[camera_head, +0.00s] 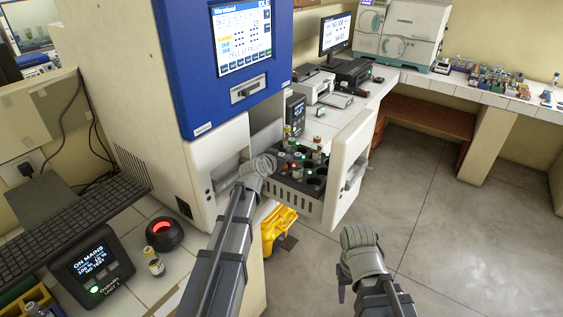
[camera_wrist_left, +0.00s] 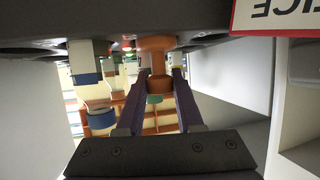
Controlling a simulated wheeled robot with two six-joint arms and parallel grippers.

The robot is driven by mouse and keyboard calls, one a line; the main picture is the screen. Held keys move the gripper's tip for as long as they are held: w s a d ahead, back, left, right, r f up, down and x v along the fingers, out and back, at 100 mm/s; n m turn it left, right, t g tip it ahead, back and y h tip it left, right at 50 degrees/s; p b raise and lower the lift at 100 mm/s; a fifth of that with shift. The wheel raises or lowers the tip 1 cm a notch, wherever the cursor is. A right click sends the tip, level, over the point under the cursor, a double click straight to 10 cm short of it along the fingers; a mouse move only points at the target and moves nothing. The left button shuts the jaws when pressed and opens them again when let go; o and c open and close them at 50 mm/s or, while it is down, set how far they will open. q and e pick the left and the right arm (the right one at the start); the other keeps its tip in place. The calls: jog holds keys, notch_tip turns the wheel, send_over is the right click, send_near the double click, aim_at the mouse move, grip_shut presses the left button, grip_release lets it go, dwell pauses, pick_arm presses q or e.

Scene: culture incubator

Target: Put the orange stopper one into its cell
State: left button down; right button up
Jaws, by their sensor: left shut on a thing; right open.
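My left gripper (camera_head: 262,165) is at the near left side of the pulled-out drawer, by its dark cell rack (camera_head: 312,192). In the left wrist view, its two purple fingers (camera_wrist_left: 158,95) are shut on an orange stopper (camera_wrist_left: 157,58), a piece with a wide top, narrower middle and green band at its lower end. Its wide top meets the dark surface at the top of that view; I cannot tell whether it sits in a cell. The gripper hides this piece in the head view. My right gripper (camera_head: 350,275) is open and empty over the floor, right of the drawer.
Several capped vials (camera_head: 287,132) stand in the rack among open dark cells. The drawer's white front panel (camera_head: 349,165) stands at its right. A lone vial (camera_head: 154,263) is on the left bench near a red-glowing device (camera_head: 164,233). A yellow object (camera_head: 279,228) is below the drawer.

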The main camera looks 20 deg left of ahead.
pick_arm(q)
jog(key=shift+r, duration=0.15)
jog(key=c, duration=0.5)
grip_release()
jog(key=shift+c, duration=0.2)
jog(key=shift+s+r, duration=0.15)
jog(key=p+v, duration=0.4)
jog(key=v, duration=0.7)
jog(key=shift+s+p, duration=0.35)
jog(key=shift+a, duration=0.1)
